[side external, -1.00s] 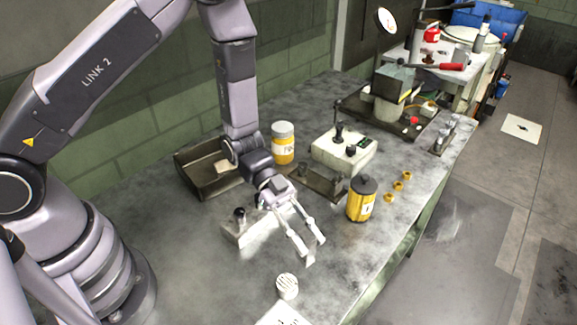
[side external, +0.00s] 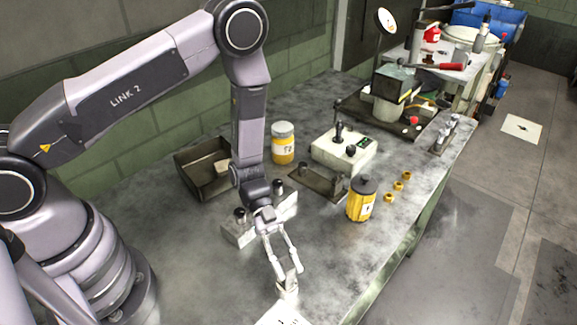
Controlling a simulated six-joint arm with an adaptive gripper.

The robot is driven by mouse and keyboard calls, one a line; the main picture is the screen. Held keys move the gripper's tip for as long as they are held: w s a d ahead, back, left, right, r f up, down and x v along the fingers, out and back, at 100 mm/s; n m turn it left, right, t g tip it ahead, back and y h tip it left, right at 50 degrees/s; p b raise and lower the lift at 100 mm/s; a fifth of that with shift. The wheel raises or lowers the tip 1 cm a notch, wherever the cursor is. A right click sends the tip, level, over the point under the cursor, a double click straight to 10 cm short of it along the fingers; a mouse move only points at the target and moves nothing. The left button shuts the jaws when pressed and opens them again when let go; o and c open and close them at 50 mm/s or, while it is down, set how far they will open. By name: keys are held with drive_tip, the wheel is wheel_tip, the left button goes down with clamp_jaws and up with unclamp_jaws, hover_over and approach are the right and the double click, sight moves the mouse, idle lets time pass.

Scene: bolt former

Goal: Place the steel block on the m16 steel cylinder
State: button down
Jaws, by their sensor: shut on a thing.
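My gripper (side external: 287,276) points down near the front of the bench, with its fingers on either side of a small pale round piece (side external: 288,289). It is shut on this piece, whose upper part is partly hidden by the fingers. I cannot tell whether this piece is the steel block or the steel cylinder, or whether it is off the bench. A long grey metal block (side external: 240,233) with dark upright pegs lies behind my gripper, partly hidden by my arm. A small pale block (side external: 222,167) lies in the dark tray (side external: 190,178).
A yellow jar (side external: 283,145), a dark plate with upright posts (side external: 325,183), a control box (side external: 345,152) and a yellow can (side external: 361,202) stand farther back. Several brass nuts (side external: 389,197) lie near the right edge. A white sheet (side external: 283,316) lies in front.

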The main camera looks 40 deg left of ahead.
drive_tip(key=c, duration=1.4)
unclamp_jaws()
drive_tip(key=shift+f, duration=0.15)
drive_tip(key=o, duration=0.4)
